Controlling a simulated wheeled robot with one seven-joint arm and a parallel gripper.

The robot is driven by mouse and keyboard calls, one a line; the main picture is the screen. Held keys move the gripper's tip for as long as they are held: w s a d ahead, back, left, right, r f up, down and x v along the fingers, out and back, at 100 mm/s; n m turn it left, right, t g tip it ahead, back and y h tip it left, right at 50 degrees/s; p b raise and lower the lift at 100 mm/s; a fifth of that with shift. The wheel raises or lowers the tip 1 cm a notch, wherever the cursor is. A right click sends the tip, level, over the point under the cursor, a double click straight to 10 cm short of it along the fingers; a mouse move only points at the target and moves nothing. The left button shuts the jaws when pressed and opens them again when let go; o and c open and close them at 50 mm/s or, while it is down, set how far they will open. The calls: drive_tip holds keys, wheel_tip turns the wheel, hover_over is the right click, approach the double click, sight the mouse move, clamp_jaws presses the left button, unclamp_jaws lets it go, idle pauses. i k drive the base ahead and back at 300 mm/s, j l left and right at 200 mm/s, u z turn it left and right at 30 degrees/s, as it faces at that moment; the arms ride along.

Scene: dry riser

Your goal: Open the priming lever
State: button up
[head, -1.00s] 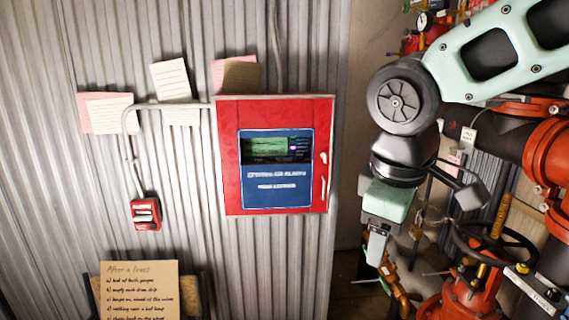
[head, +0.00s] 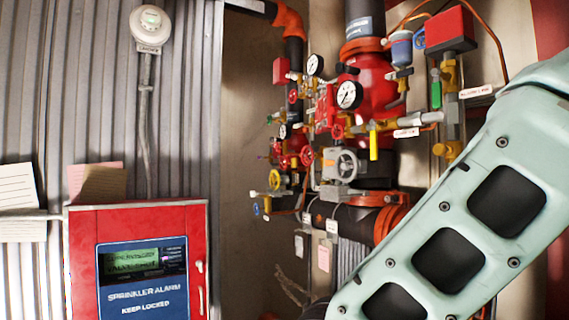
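A red dry-pipe valve assembly (head: 372,92) with gauges and small valves stands at centre right in the head view. I cannot tell for certain which handle is the priming lever. A yellow lever (head: 373,146) hangs down from a brass valve, with a white tag (head: 406,133) beside it. A green lever (head: 436,95) hangs on a pipe further right, near another white tag (head: 475,91). The tag text is too small to read surely. My gripper is outside the view; only a pale green link of my arm shows at the lower right, covering part of the piping.
A red sprinkler alarm panel (head: 138,210) is on the corrugated wall at lower left, below a round white detector (head: 151,24). A red box (head: 450,28) sits upper right.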

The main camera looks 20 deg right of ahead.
sight(405, 73)
drive_tip(key=z, duration=0.85)
drive_tip(key=i, duration=0.05)
